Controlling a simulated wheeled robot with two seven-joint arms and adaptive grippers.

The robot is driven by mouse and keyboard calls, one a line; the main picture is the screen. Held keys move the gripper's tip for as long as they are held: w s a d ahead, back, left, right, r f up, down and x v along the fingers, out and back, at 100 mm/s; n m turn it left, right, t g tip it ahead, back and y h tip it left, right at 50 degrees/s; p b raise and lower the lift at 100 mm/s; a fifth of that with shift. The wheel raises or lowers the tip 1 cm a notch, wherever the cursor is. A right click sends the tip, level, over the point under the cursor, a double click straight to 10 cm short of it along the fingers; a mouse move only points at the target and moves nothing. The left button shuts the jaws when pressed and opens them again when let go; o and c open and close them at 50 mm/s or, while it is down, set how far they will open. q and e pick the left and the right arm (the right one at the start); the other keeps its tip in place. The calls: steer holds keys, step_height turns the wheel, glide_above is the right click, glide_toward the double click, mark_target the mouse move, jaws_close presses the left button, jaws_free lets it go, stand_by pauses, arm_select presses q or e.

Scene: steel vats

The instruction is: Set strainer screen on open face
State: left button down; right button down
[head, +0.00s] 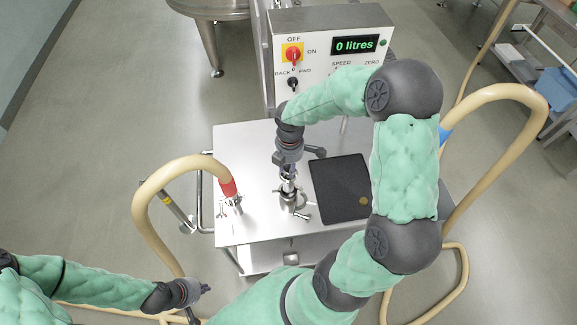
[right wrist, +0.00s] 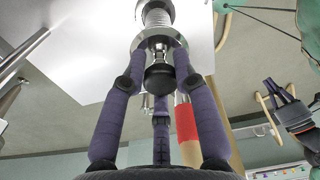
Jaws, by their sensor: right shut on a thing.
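My right gripper (head: 289,184) points down over the steel pipe fitting (head: 291,206) on the steel table.
A black mat (head: 338,178) with a small gold disc (head: 363,201) lies right of the fitting. A hose (head: 151,193) with a red collar (head: 228,187) ends at the table's left. A control box (head: 333,45) reading 0 litres stands behind. Another hose (head: 530,98) loops at right.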

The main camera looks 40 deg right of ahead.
mark_target(289, 185)
steer(key=shift+f+b, duration=4.1)
steer(key=shift+f, duration=1.85)
steer(key=c, duration=0.9)
jaws_free()
steer(key=r, duration=1.2)
steer(key=shift+d, duration=0.2)
